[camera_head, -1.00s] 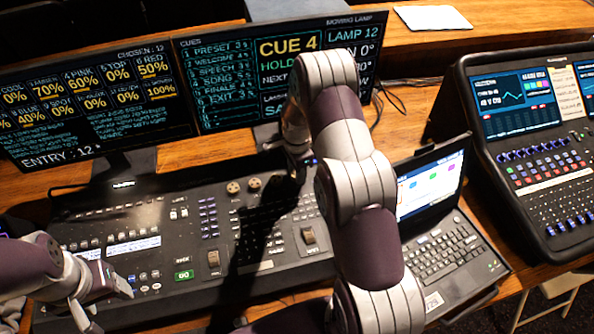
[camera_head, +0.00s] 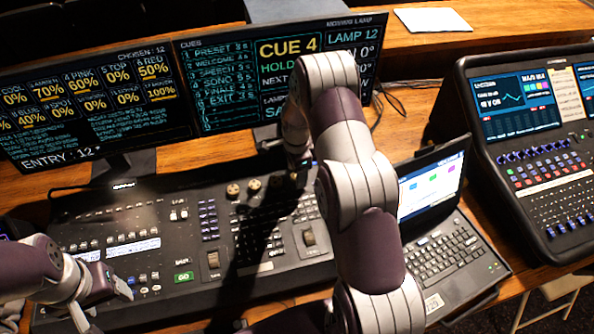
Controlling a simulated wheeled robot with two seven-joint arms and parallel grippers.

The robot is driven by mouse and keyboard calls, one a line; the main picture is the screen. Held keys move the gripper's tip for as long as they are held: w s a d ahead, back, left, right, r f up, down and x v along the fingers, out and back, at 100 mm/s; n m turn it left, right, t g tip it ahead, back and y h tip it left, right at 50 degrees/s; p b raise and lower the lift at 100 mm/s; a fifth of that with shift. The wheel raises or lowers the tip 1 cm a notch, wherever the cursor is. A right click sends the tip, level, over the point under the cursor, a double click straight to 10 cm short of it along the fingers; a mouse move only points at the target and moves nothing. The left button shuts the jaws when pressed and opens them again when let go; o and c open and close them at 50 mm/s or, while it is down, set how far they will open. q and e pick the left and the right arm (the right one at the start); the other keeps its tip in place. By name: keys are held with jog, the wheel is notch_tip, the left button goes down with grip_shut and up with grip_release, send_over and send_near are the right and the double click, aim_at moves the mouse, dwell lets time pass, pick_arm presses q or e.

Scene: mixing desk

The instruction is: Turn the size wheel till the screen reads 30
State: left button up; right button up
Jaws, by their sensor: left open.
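The lighting console (camera_head: 140,215) carries a row of small tan wheels (camera_head: 233,190) along its back edge. I cannot read which is the size wheel. My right gripper (camera_head: 298,174) points down at the right end of this row; its fingers are small and dark, and I cannot tell whether they touch a wheel. The right screen (camera_head: 215,62) shows CUE 4 and LAMP 12 under MOVING LAMP. My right arm hides part of it, and I see no size reading. My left gripper (camera_head: 106,302) is open and empty over the console's front left.
The left screen (camera_head: 100,100) shows a grid of percentages. A laptop (camera_head: 445,225) and a second console (camera_head: 545,150) are to the right. A white paper (camera_head: 432,19) lies on the back ledge.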

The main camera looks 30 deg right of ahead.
jog(key=shift+r, duration=0.25)
notch_tip(320, 180, up, 12)
jog(key=b, duration=0.2)
dwell(0.4)
